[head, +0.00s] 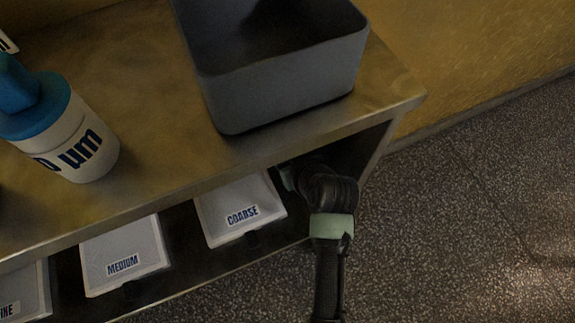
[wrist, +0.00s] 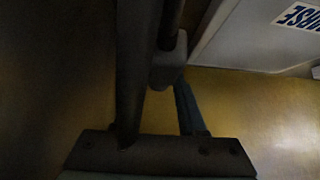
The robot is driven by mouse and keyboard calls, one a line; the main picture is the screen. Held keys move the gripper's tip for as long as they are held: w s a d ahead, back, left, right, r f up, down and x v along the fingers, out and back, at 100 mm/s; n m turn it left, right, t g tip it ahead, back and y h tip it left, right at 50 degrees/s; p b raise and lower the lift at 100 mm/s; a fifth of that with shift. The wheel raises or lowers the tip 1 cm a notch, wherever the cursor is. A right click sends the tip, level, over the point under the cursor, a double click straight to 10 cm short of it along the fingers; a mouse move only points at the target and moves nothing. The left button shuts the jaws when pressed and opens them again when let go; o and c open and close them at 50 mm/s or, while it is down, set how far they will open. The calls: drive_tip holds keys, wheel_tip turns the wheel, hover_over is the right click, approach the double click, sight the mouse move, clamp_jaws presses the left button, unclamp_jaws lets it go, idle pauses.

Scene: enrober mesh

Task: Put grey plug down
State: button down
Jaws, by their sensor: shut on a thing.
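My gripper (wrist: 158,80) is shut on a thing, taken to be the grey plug. The wrist view is dark, and I cannot clearly tell the plug from the dark fingers; a small dark grey block (wrist: 168,68) shows beside them. In the head view my arm reaches in under the counter, right of the tray marked COARSE (head: 242,236), and the fingers and plug are hidden there. The wrist view shows a brownish metal surface (wrist: 265,110) beyond the fingers and the COARSE tray's labelled front (wrist: 250,35) at upper right.
The metal counter (head: 135,75) overhangs my gripper. A grey bin (head: 285,80) stands on it above, and a white bottle with a blue top (head: 85,150) stands at left. A MEDIUM tray (head: 123,258) sits left of COARSE. Speckled floor (head: 480,200) is clear at right.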

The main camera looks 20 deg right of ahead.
wheel_tip(320, 180, down, 5)
drive_tip(key=shift+r+b, duration=0.2)
drive_tip(key=shift+b, duration=0.95)
drive_tip(key=shift+w+d, duration=0.15)
drive_tip(key=shift+d, duration=0.05)
drive_tip(key=shift+c, duration=2.4)
unclamp_jaws()
drive_tip(key=shift+f, duration=0.15)
drive_tip(key=shift+s+r, duration=0.2)
drive_tip(key=shift+r, duration=0.1)
drive_tip(key=p+v, duration=0.4)
drive_tip(key=v, duration=0.7)
drive_tip(key=shift+s+r, duration=0.2)
